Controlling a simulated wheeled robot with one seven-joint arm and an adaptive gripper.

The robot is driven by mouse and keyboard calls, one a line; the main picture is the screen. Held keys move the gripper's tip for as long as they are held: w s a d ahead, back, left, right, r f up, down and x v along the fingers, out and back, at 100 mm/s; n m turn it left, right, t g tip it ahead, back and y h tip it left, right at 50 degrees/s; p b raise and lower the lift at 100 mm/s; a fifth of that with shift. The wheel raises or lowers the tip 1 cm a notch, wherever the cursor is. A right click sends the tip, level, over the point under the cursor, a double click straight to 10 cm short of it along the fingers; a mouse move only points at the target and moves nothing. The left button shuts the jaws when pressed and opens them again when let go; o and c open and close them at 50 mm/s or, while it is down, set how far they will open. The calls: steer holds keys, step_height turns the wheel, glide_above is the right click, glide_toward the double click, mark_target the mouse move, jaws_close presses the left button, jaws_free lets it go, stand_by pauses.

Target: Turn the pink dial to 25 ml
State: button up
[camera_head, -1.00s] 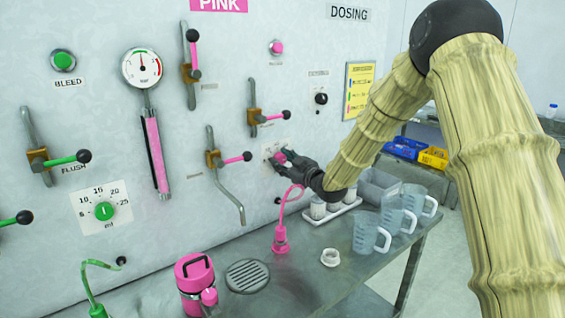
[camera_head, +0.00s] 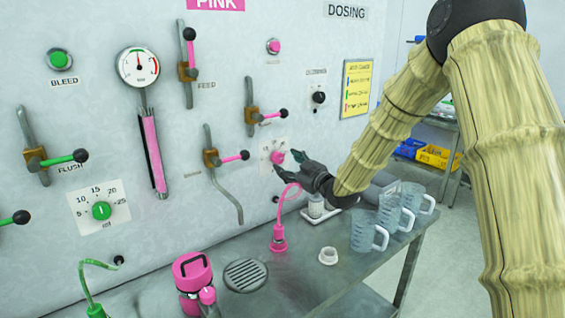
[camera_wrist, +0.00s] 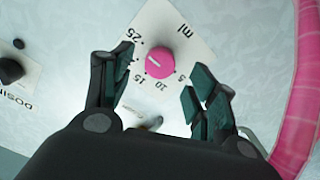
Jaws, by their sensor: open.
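The pink dial (camera_head: 278,157) sits on a white scale plate on the wall panel. In the wrist view the dial (camera_wrist: 160,62) shows whole, its plate upside down with 5, 10, 15 and 25 legible. The dial's white mark lies on its left side, toward the 25 end; I cannot tell its exact alignment. My gripper (camera_head: 286,165) is open just in front and right of the dial, apart from it. In the wrist view, my gripper's fingers (camera_wrist: 160,75) stand on either side of the dial, holding nothing.
A pink hose (camera_wrist: 300,90) runs close by on the right in the wrist view. A black knob (camera_head: 319,98) is up and right of the dial; a pink-handled lever (camera_head: 235,158) is left. Clear jugs (camera_head: 365,232) stand on the bench (camera_head: 330,285) below. A green dial (camera_head: 101,211) is far left.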

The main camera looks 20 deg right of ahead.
steer(key=v, duration=0.7)
steer(key=shift+s, duration=0.25)
steer(key=shift+d+r, duration=0.1)
